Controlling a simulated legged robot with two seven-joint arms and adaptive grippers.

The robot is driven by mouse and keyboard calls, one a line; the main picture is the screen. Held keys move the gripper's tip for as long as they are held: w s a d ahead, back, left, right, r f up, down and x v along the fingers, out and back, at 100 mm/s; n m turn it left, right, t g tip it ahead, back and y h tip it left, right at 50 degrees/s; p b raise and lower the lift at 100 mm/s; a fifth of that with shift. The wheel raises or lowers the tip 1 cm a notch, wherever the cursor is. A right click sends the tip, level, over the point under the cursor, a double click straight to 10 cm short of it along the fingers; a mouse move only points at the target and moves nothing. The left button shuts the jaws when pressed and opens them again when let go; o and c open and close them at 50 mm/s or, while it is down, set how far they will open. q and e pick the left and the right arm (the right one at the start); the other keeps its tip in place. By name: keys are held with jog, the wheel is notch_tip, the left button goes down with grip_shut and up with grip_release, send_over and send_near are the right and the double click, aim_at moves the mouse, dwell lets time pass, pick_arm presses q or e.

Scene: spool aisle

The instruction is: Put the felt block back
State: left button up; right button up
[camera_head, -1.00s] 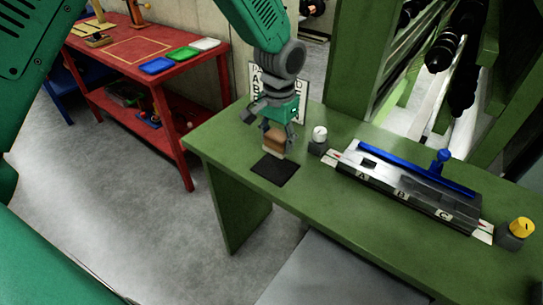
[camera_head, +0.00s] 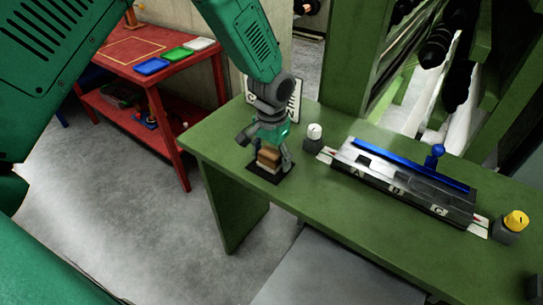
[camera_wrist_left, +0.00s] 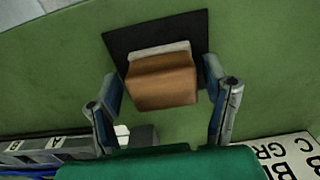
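The felt block (camera_head: 268,157) has a brown top and a pale felt layer underneath. It sits on the black square mat (camera_head: 284,178) at the left end of the green bench. My left gripper (camera_head: 269,160) is low over the mat, with one finger on each side of the block. In the left wrist view, the block (camera_wrist_left: 162,82) lies between the fingertips, with narrow gaps on both sides. The dark mat (camera_wrist_left: 122,44) shows around its far end. My right gripper is in neither view.
The green bench (camera_head: 350,215) also carries a grey fixture (camera_head: 400,184) with a blue bar, a white knob (camera_head: 314,131) and a yellow knob (camera_head: 516,220). A lettered sign (camera_head: 294,100) stands behind my gripper. A red table (camera_head: 178,75) is at the back left.

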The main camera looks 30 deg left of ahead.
aim_at(270, 152)
pick_arm(q)
jog(key=shift+a+r, duration=0.1)
jog(key=shift+r, duration=0.4)
notch_tip(270, 152, up, 11)
dwell(0.6)
